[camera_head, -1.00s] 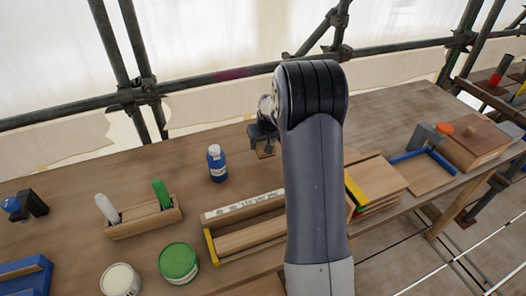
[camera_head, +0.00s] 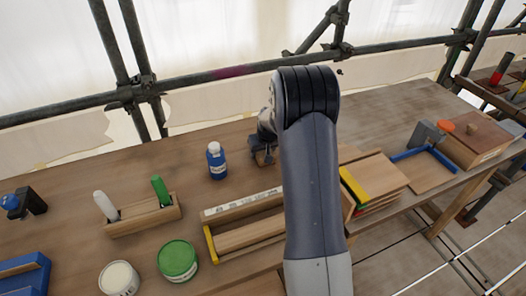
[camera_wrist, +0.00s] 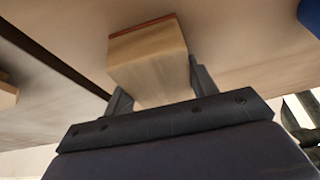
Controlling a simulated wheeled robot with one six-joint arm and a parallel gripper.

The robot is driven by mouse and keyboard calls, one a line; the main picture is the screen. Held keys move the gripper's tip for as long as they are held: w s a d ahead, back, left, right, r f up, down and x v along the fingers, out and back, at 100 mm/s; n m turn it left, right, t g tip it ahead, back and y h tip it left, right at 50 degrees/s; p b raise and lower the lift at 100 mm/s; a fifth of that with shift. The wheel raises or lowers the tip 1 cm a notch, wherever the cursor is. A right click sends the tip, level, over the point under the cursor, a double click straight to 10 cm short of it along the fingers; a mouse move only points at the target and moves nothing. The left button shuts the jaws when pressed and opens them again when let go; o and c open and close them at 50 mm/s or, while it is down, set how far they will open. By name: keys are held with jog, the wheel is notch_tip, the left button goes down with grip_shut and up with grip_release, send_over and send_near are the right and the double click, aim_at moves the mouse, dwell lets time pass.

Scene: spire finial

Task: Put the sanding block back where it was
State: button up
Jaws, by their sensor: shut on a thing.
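The sanding block (camera_wrist: 150,62) is a pale wooden block with a thin red layer along its far edge. It fills the space between the fingers of my gripper (camera_wrist: 157,84) in the wrist view, and the gripper is shut on it. In the head view my gripper (camera_head: 263,156) is low over the back middle of the bench (camera_head: 375,118), just right of the blue bottle. The block is mostly hidden there by the gripper. I cannot tell whether it touches the bench top.
A blue bottle (camera_head: 217,162) with a white cap stands close left of my gripper. A long wooden tray (camera_head: 222,213) lies in front, partly behind my arm. Stacked boards (camera_head: 375,178) and a blue-edged board (camera_head: 428,172) lie right. A green tin (camera_head: 178,260) stands front left.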

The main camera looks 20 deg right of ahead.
jog(key=shift+f, duration=0.15)
jog(key=o, duration=0.9)
jog(key=shift+s+f, duration=0.1)
jog(key=shift+s, duration=0.05)
jog(key=shift+o, duration=0.3)
jog(key=shift+a+p, duration=0.1)
jog(key=shift+p, duration=0.25)
jog(key=shift+a+r+p, duration=0.1)
jog(key=shift+r+p, duration=0.5)
jog(key=shift+p, duration=0.2)
jog(key=b+v, duration=0.2)
jog(key=v, duration=0.8)
jog(key=shift+s+a+r, duration=0.1)
jog(key=shift+s+r, duration=0.05)
jog(key=shift+s, duration=0.05)
